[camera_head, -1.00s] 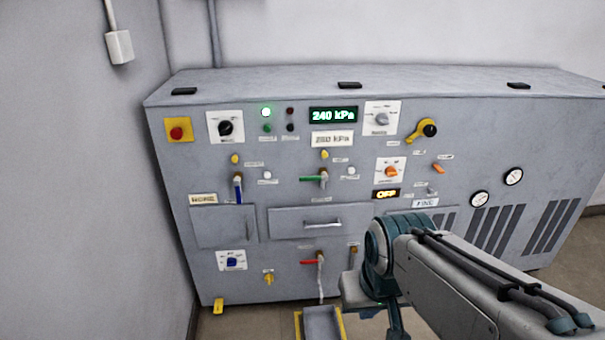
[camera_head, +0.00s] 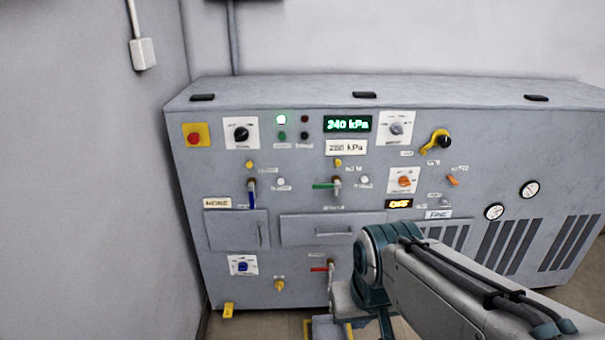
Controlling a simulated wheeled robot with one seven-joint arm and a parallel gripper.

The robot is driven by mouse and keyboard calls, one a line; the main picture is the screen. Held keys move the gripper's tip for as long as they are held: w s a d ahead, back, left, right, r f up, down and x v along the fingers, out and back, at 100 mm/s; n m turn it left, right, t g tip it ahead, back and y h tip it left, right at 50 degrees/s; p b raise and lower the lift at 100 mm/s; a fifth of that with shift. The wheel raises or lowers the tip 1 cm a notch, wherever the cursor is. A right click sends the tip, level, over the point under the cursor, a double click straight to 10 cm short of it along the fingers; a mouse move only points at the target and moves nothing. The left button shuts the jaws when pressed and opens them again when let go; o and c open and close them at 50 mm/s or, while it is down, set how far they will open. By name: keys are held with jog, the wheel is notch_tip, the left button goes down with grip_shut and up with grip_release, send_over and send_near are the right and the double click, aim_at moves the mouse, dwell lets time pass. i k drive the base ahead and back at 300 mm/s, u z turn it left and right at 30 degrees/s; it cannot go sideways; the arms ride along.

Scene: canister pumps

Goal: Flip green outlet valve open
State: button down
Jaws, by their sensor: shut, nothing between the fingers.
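The green outlet valve (camera_head: 323,186) is on the upper middle of the grey pump cabinet's front. Its green lever lies level and points left from a short metal valve body. In the head view my arm comes in from the lower right, with its teal joint in front of the cabinet, below and right of the green lever. The arm is apart from the green lever in the picture.
A blue lever (camera_head: 252,192) hangs down at left. A red lever (camera_head: 319,269) points left below, close to my arm. A drawer (camera_head: 318,229) sits under the green valve. The display (camera_head: 347,124) reads 240 kPa. A wall (camera_head: 90,200) stands close at left.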

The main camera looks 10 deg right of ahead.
aim_at(337, 184)
jog(key=i, duration=1.05)
jog(key=z, duration=0.55)
